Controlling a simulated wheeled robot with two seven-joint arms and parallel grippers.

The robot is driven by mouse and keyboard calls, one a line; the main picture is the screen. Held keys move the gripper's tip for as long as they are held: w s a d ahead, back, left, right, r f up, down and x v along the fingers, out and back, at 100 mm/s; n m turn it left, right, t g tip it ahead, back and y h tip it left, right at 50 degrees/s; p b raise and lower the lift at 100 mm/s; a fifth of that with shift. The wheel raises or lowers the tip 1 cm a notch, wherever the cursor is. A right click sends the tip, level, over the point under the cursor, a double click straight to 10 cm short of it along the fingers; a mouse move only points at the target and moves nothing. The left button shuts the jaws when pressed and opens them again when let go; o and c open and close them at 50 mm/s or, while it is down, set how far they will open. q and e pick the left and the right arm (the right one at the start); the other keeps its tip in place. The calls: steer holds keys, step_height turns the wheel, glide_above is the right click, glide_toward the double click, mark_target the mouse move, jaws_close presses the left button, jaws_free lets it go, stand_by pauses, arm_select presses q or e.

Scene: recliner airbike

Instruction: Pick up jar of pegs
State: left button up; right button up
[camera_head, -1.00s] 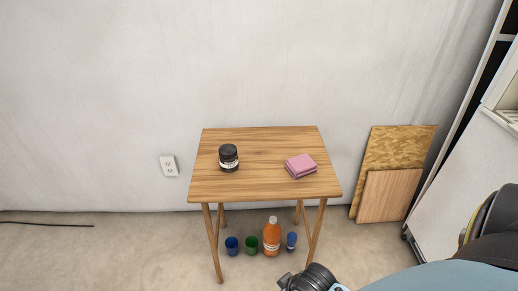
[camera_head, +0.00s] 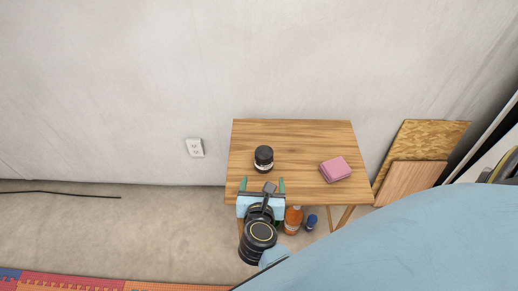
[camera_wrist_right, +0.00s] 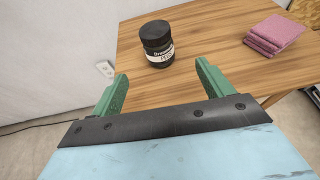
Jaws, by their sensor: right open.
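The jar (camera_head: 264,158) is black with a white label band and stands upright on the left part of the small wooden table (camera_head: 295,140). The jar also shows in the right wrist view (camera_wrist_right: 157,42), beyond the fingertips and roughly between them. My right gripper (camera_head: 262,184) is at the table's front edge, open and empty, its green fingers pointing toward the jar without touching it. In the right wrist view my right gripper (camera_wrist_right: 160,84) shows both green fingers spread apart. Any pegs inside the jar cannot be seen. My left gripper is out of view.
A pink folded stack (camera_head: 335,169) lies on the table's right side. Under the table are an orange bottle (camera_head: 293,219) and a blue container (camera_head: 311,222). Wooden boards (camera_head: 420,150) lean on the wall at right. The tabletop around the jar is clear.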

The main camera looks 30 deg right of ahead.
mark_target(263, 167)
steer(key=shift+f, duration=0.6)
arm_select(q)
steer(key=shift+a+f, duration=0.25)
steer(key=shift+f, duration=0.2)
arm_select(e)
steer(key=shift+d, duration=0.1)
steer(key=b+x, duration=0.1)
steer(key=x, duration=0.7)
steer(key=shift+w+d+f, duration=0.15)
steer(key=shift+w+d, duration=0.05)
steer(key=shift+w, duration=0.05)
steer(key=b+x, duration=0.1)
steer(key=x, duration=0.2)
steer(key=shift+w+a+f, duration=0.1)
steer(key=shift+w+f, duration=0.1)
steer(key=shift+w, duration=0.05)
steer(key=shift+w+d+f+b, duration=0.15)
steer(key=shift+w+d+b, duration=0.1)
steer(key=shift+w+b, duration=0.15)
steer(key=c, duration=1.2)
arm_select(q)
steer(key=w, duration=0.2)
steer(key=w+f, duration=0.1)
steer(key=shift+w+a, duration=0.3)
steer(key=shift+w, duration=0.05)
arm_select(e)
steer(key=shift+c, duration=0.2)
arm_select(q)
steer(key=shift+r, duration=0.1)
